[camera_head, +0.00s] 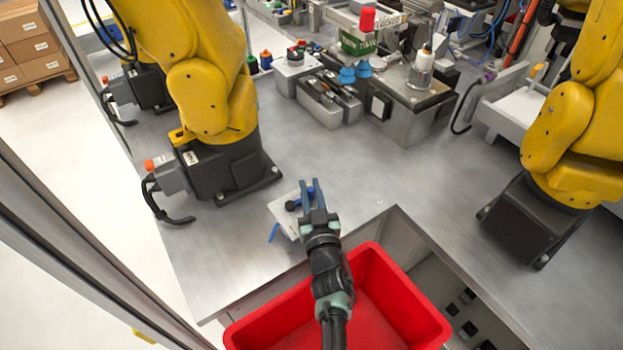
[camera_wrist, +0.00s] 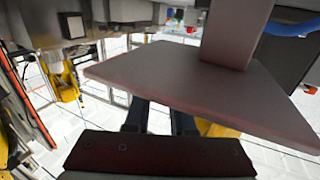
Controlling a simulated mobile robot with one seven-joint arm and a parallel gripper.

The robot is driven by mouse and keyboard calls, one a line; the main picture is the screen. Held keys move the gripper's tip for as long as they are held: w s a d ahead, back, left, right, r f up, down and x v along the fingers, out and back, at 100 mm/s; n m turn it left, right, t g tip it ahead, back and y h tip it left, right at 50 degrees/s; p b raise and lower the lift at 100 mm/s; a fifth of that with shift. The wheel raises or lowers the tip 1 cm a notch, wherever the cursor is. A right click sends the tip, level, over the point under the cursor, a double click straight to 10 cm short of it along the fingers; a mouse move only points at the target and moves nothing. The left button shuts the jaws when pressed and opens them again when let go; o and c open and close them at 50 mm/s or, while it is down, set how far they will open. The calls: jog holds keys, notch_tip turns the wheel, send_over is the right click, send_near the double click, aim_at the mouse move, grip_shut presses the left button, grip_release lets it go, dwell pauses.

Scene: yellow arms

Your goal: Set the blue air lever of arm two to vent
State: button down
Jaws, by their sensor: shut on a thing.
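A pale plate (camera_head: 283,212) lies on the metal table in the head view, near the front edge and right of the left front yellow arm's base. A blue lever (camera_head: 299,201) with a dark round end shows on it, right at my gripper. My gripper (camera_head: 312,184) reaches over the plate from the front and is shut on what appears to be this lever. Its fingers hide much of the contact. In the wrist view a large grey plate (camera_wrist: 175,82) with an upright post covers the fingertips. Lever position markings cannot be read.
Yellow arms stand at left (camera_head: 212,95) and right (camera_head: 570,140). A red bin (camera_head: 410,295) sits below the front edge, under my arm. A small blue piece (camera_head: 274,232) lies at the plate's left edge. Grey fixtures (camera_head: 412,105) stand behind; the table's middle is clear.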

jog(key=shift+w+a+n+g+y, duration=0.2)
jog(key=shift+n+g+y, duration=0.1)
jog(key=shift+n+y, duration=0.55)
jog(key=c, duration=0.8)
grip_release()
jog(key=shift+o, duration=0.2)
jog(key=p+v, duration=0.6)
jog(key=v, duration=0.7)
